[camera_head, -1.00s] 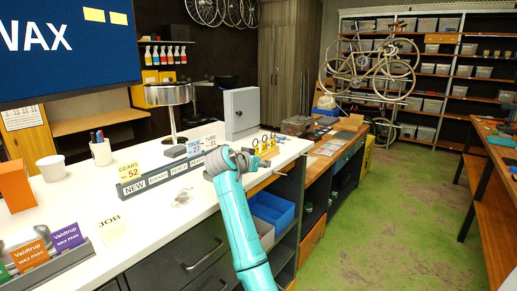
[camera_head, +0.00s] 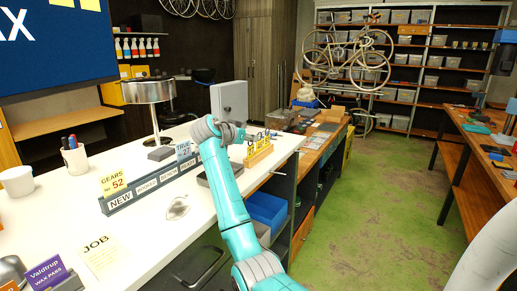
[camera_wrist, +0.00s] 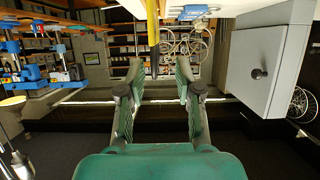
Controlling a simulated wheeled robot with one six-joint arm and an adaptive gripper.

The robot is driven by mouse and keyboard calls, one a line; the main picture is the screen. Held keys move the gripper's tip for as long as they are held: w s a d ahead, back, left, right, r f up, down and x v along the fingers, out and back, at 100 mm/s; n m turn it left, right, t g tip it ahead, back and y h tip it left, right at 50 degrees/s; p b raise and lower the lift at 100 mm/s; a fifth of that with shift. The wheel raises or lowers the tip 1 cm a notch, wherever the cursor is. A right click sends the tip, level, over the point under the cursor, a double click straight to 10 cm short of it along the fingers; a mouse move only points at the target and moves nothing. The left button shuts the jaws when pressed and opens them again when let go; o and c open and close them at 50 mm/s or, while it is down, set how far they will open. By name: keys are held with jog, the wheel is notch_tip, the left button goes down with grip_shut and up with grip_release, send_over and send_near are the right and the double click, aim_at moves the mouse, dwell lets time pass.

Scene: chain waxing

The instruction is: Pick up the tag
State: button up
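Several tag-like cards stand on a dark label rail (camera_head: 150,188) on the white counter; I cannot tell which is the task's tag. A yellow card (camera_head: 114,184) reads "GEARS No 52". A blue and white card (camera_head: 184,149) reads "TRUE 27", left of my wrist. My gripper (camera_head: 236,133) is above the counter, in front of a yellow stand (camera_head: 258,152) with dark upright pieces. In the wrist view my gripper (camera_wrist: 160,78) is open, with nothing between its fingers. A yellow and black piece (camera_wrist: 153,32) shows beyond the fingertips, apart from them.
A grey cabinet (camera_head: 229,102) stands behind my gripper and fills the right of the wrist view (camera_wrist: 262,68). Blue bins (camera_head: 266,209) sit below. The green floor is clear.

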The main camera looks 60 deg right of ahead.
aim_at(259, 145)
jog(key=shift+s+f+x, duration=0.1)
jog(key=shift+x, duration=1.4)
jog(key=shift+s+f+x, duration=0.1)
jog(key=shift+f+x, duration=0.05)
jog(key=shift+x, duration=1.35)
jog(key=shift+a, duration=0.1)
grip_shut()
